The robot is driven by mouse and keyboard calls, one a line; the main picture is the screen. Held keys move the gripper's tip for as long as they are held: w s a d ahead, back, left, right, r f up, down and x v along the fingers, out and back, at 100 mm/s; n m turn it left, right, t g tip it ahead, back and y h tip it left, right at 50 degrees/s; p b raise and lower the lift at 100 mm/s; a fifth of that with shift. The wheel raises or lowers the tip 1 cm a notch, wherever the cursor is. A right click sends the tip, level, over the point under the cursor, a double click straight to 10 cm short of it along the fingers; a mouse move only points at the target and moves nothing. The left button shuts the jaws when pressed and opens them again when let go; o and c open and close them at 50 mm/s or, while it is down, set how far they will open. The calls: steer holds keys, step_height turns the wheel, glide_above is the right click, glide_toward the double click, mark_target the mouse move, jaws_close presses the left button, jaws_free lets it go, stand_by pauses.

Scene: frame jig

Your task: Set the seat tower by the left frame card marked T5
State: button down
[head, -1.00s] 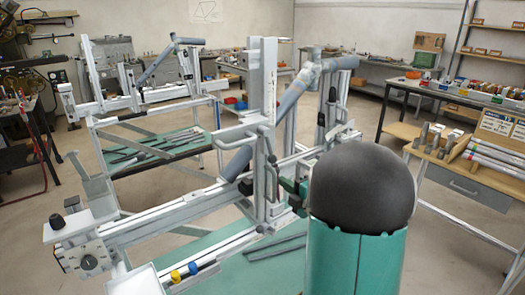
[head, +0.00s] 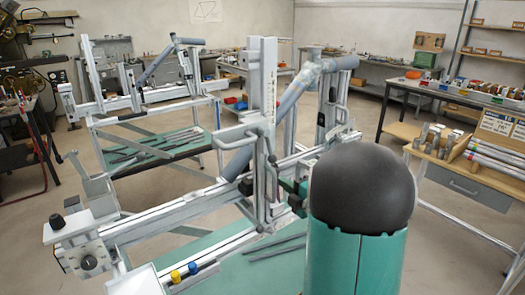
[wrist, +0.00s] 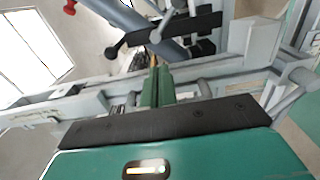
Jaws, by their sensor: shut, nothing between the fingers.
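The seat tower (head: 262,130), a pale upright post with a scale on its face and a grey lever handle, stands on the jig's long silver rail (head: 165,212). A grey-blue tube (head: 293,90) passes at an angle behind it. My gripper (head: 294,187) is just right of the tower's lower part, largely hidden by my own arm. In the wrist view its green fingers (wrist: 156,82) are together and empty, pointing toward the pale rail parts; I cannot tell whether they touch the tower. No card marked T5 is readable in either view.
A control box with a dial (head: 88,258) ends the rail at the left. A second jig (head: 150,95) stands behind, and a bench with bins and tubes (head: 470,140) is at the right. Floor between is open.

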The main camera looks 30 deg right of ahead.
mark_target(262, 183)
steer(key=shift+a, duration=2.85)
steer(key=shift+d, duration=0.15)
steer(key=shift+d, duration=0.95)
steer(key=shift+s, duration=0.25)
